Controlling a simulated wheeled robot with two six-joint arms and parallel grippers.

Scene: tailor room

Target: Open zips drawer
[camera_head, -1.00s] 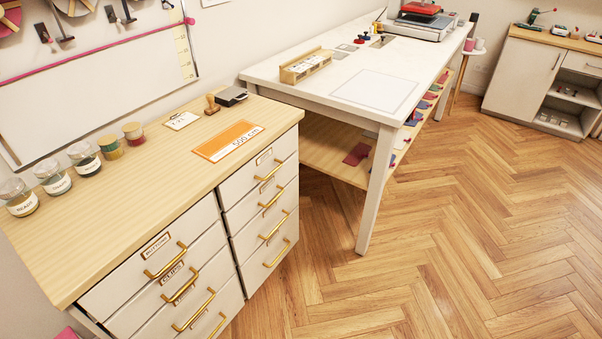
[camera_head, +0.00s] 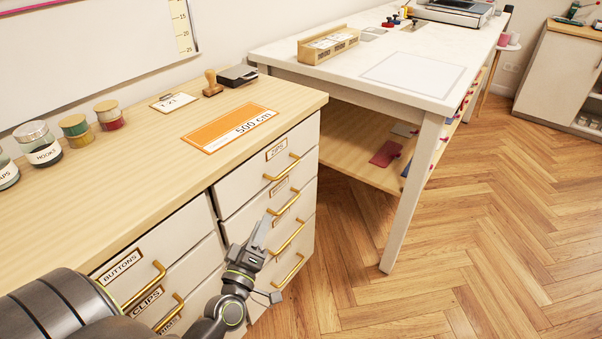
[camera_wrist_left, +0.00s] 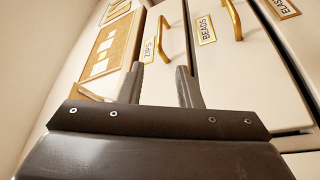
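The zips drawer (camera_head: 245,177) is the top drawer of the right-hand column in the wooden-topped cabinet, and it is shut. Its brass handle (camera_head: 283,168) sits below a small label. In the left wrist view the ZIPS label (camera_wrist_left: 149,50) and its handle (camera_wrist_left: 162,38) show just beyond my fingertips. My left gripper (camera_head: 265,232) is in front of the right-hand drawer column, lower than the zips handle and apart from it. Its two fingers (camera_wrist_left: 158,84) stand apart with nothing between them. My right gripper is in neither view.
The beads drawer handle (camera_head: 284,205) is just below, with further handles under it. Drawers marked BUTTONS (camera_head: 121,265) and CLIPS (camera_head: 146,301) are on the left. Jars, a stamp (camera_head: 211,83) and an orange card (camera_head: 232,127) lie on top. A white table (camera_head: 440,115) stands to the right.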

